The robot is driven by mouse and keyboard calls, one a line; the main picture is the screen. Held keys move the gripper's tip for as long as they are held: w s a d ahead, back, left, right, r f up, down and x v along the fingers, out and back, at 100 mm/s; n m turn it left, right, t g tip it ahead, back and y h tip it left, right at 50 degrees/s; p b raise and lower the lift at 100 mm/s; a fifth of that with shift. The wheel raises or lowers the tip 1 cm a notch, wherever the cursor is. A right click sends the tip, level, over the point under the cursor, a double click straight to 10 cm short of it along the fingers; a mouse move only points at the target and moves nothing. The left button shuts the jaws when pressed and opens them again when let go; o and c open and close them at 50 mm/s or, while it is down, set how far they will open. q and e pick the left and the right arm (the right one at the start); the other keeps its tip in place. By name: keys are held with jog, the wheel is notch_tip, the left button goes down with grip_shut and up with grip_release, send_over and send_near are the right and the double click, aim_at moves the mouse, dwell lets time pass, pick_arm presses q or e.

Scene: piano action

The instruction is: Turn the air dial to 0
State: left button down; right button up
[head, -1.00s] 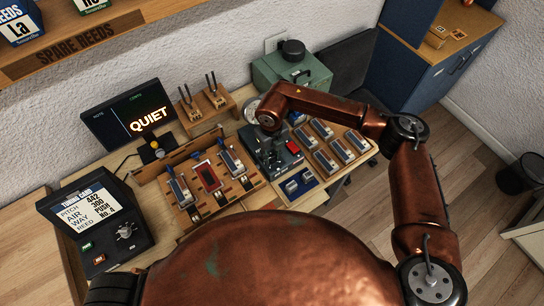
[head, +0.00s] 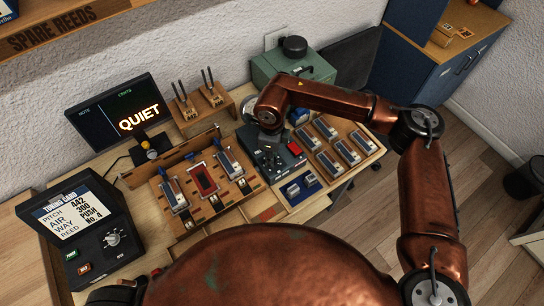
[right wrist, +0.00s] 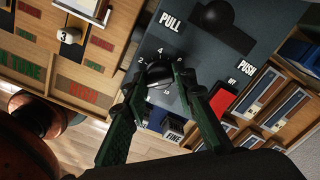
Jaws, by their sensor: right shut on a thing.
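The air dial (right wrist: 159,73) is a dark round knob on the blue-grey control panel (right wrist: 203,52) in the right wrist view. Printed numbers ring it, with 2 and 4 at its upper left; its pointer cannot be made out. My right gripper (right wrist: 161,78) is shut on the dial, one green finger on each side. In the head view the same panel (head: 270,158) stands mid-bench, and my right arm's wrist hides the dial and fingers. My left gripper is not in view.
A red switch (right wrist: 223,101) lies close right of the fingers. The reed rack (head: 203,180) and tuning-card box (head: 115,240) stand left of the panel. A monitor (head: 118,112) reads QUIET. A green case (head: 292,70) stands behind.

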jog(key=shift+w+n, duration=0.1)
jog(key=shift+n, duration=0.3)
jog(key=o, duration=1.2)
jog(key=shift+c, duration=0.2)
notch_tip(320, 180, up, 12)
jog(key=shift+d, duration=0.1)
